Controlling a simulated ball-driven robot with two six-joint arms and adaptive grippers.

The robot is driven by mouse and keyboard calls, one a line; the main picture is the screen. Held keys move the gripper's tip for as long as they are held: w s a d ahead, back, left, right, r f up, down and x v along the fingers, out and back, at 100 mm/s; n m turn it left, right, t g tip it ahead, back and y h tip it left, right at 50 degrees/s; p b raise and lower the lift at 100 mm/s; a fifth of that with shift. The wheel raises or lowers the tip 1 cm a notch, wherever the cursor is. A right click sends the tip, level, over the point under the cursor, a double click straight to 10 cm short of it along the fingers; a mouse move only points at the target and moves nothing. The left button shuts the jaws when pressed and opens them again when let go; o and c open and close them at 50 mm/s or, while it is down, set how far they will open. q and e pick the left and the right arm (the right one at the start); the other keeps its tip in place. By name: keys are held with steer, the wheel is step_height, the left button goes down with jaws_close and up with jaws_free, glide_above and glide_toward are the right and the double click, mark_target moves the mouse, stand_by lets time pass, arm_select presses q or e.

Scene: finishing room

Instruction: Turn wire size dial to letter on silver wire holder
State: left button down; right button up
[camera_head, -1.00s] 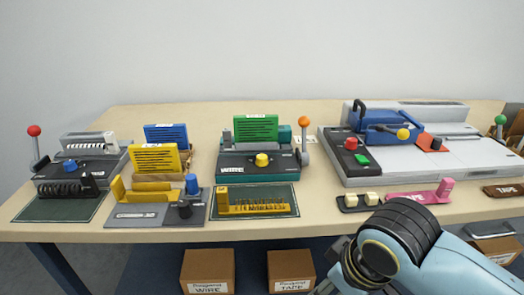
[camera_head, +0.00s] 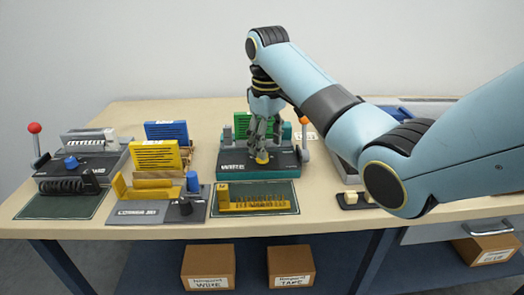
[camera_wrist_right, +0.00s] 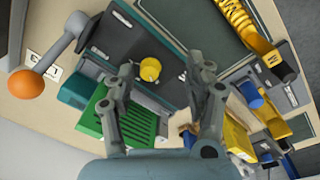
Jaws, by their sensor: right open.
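The dark green WIRE machine (camera_head: 230,170) stands in the middle of the table. Its yellow dial (camera_head: 262,157) sits on the front panel and also shows in the right wrist view (camera_wrist_right: 150,69). My right gripper (camera_head: 258,142) is open and points down over the dial; in the wrist view the dial lies between its fingers, nearer the left one. I cannot tell whether they touch. A yellow wire holder (camera_head: 222,203) with a coil lies on a green mat in front; the wrist view shows a letter label on its end, too small to read surely.
A lever with an orange knob (camera_wrist_right: 25,84) rises beside the machine. A green holder (camera_head: 240,128) stands behind the dial, partly hidden by my gripper. A grey machine with a blue dial (camera_head: 71,162) stands at left. My right arm hides much of the right side.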

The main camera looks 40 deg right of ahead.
steer(key=w+d+r, duration=0.1)
steer(key=w+r, duration=0.3)
steer(key=r, duration=0.1)
steer(key=shift+g+y, duration=0.3)
step_height(320, 180, down, 10)
steer(key=shift+d+f+b, duration=0.15)
steer(key=shift+b, duration=0.3)
jaws_close()
